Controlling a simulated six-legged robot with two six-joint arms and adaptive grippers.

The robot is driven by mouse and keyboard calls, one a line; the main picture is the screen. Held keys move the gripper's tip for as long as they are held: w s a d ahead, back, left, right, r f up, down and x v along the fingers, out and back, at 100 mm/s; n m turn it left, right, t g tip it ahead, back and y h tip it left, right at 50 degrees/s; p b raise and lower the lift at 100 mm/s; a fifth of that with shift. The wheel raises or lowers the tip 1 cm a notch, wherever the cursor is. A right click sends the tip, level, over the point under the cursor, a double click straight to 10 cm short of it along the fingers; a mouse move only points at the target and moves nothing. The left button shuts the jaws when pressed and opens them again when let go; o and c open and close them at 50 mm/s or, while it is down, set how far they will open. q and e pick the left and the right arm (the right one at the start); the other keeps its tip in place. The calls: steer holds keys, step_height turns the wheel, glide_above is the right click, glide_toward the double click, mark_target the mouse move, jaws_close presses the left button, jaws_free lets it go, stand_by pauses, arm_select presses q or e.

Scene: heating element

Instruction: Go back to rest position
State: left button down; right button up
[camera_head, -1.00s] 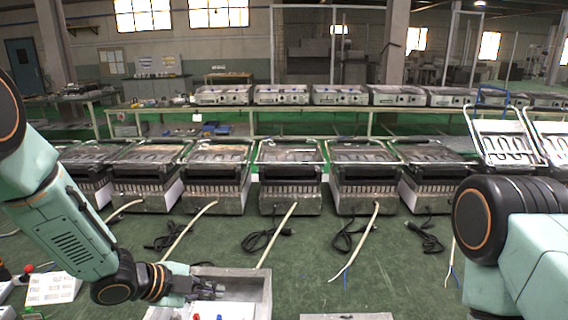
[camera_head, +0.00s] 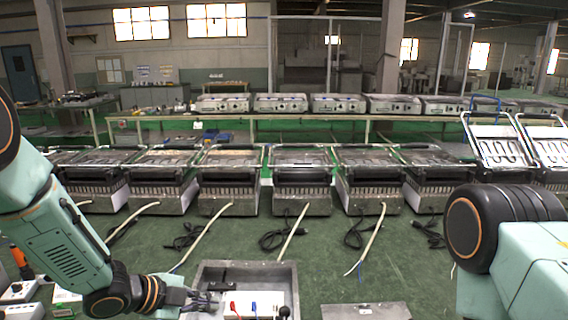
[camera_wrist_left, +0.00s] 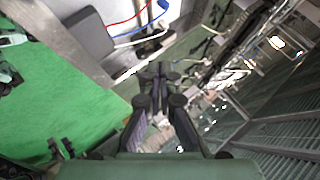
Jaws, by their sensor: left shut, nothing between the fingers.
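My left gripper (camera_head: 207,300) is at the lower left of the head view, beside the left wall of a grey open box (camera_head: 247,270). In the left wrist view my left gripper (camera_wrist_left: 158,75) has its fingertips together, with nothing between them. My right arm shows at the right of the head view, but its gripper is out of view.
Inside the box is a white panel (camera_head: 262,309) with red and blue parts. A row of grills (camera_head: 302,180) with loose cables stands behind on the green table. A flat grey plate (camera_head: 365,311) lies right of the box.

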arm_select(q)
steer(key=s+a+f+n+g+y+b, duration=0.2)
steer(key=s+f+n, duration=0.5)
steer(key=s, duration=0.5)
steer(key=s+a+f+n+g+y+b, duration=0.2)
steer(key=s+f+n+b, duration=0.3)
steer(key=s+f, duration=0.6)
steer(key=s+a+f+n+g+y+b, duration=0.2)
steer(key=s+f+n, duration=0.6)
steer(key=s, duration=0.6)
steer(key=shift+s+a+f+n+g+y+b, duration=0.25)
steer(key=shift+f+y+b, duration=0.2)
steer(key=shift+y+b, duration=0.25)
arm_select(e)
step_height(320, 180, down, 10)
steer(key=shift+s+f, duration=0.2)
arm_select(q)
steer(key=c, duration=2.1)
jaws_free()
steer(key=shift+w, duration=0.15)
